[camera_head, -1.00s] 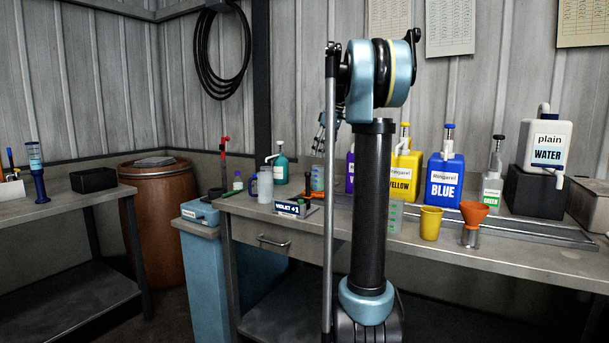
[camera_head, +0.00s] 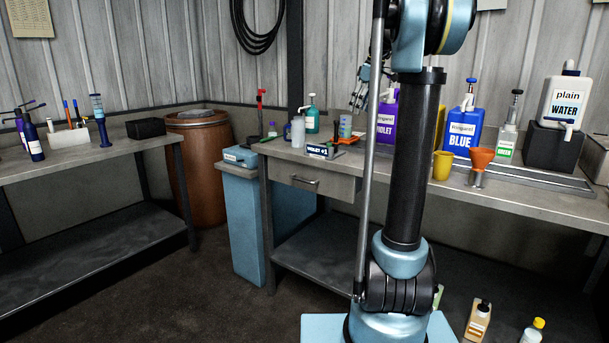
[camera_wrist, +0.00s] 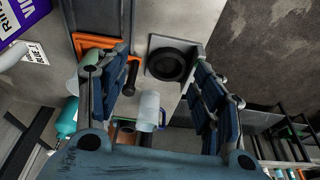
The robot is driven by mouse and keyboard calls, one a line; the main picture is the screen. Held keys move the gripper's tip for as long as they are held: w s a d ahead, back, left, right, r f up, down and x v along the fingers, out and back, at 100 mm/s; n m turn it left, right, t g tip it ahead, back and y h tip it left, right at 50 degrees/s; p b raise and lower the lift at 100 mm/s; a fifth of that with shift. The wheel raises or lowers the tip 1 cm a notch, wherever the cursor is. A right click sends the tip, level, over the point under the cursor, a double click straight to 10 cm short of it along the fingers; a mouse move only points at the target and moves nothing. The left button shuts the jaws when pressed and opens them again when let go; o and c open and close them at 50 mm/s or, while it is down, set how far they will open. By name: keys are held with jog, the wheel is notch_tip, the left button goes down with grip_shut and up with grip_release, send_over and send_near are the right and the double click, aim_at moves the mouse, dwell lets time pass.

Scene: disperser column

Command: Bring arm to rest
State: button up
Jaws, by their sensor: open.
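My gripper (camera_head: 361,90) shows small in the head view, partly behind my arm's thin rod, above the back bench. In the wrist view my gripper (camera_wrist: 160,75) has its two blue-padded fingers wide apart. Nothing is held between them. Below and beyond the fingers lie a black round fitting (camera_wrist: 171,64), an orange-edged piece (camera_wrist: 98,46) and a pale bottle (camera_wrist: 149,110). My upright arm hides part of the bench in the head view, including most of the yellow jug.
The back bench (camera_head: 530,195) holds a violet jug (camera_head: 386,125), a blue jug (camera_head: 463,132), a white water container (camera_head: 565,98), an orange funnel (camera_head: 480,159) and a yellow cup (camera_head: 442,165). A blue pedestal (camera_head: 245,220) and brown barrel (camera_head: 200,170) stand left. Bottles (camera_head: 477,320) stand low at right.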

jog(key=s+a+f+m+h, duration=0.1)
jog(key=s+f+m, duration=0.4)
jog(key=s+f, duration=1.2)
jog(key=s+a+f+m+h, duration=0.1)
jog(key=s+f+m, duration=0.4)
jog(key=s+f, duration=1.2)
jog(key=s, duration=0.7)
jog(key=shift+h, duration=0.4)
jog(key=shift+a, duration=0.1)
jog(key=shift+w+f, duration=0.2)
jog(key=shift+w, duration=0.2)
